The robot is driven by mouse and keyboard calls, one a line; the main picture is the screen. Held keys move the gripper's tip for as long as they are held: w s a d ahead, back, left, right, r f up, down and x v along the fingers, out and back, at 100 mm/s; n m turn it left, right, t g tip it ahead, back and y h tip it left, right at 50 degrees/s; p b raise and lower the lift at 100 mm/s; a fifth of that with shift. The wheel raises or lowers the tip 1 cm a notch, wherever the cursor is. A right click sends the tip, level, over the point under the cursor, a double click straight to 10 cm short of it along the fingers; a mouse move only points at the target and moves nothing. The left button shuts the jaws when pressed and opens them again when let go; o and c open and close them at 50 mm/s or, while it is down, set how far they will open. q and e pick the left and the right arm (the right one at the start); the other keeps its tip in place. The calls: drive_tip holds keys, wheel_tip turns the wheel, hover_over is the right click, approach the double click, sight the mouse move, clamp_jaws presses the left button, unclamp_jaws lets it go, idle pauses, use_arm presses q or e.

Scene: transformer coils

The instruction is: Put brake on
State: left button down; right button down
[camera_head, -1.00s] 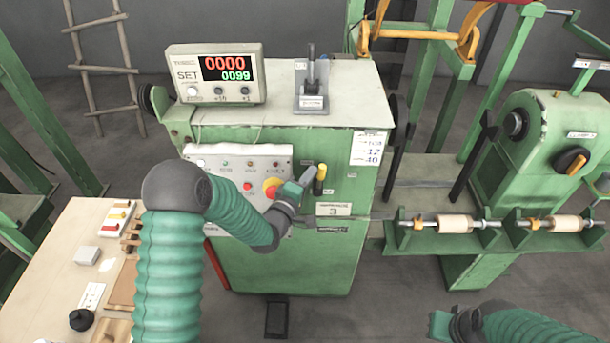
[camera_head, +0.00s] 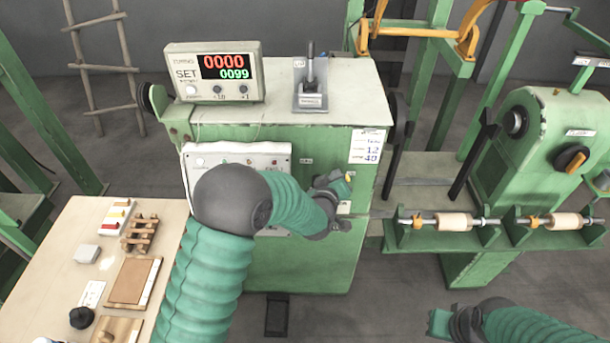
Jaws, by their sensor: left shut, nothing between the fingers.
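The green machine cabinet (camera_head: 300,262) stands in the middle of the head view. A small upright black lever (camera_head: 310,68) sits in a grey bracket on its top. My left gripper (camera_head: 338,186) is shut and empty at the upper right of the cabinet's front. It covers most of a yellow-and-black handle there; a bit of yellow (camera_head: 348,177) shows beside it, and I cannot tell if they touch. No readable label tells me which lever is the brake. My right gripper (camera_head: 440,322) is low at the right, away from the cabinet; its fingers are unclear.
My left arm partly covers the white control panel (camera_head: 272,157). A wooden table (camera_head: 62,240) with small parts is at the left. A winding shaft with coil forms (camera_head: 453,221) runs at the right.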

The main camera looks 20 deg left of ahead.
use_arm(q)
drive_tip(key=shift+w+d+f+b, duration=0.1)
drive_tip(key=shift+d+f+b, duration=0.2)
drive_tip(key=shift+d+f, duration=0.1)
idle(0.4)
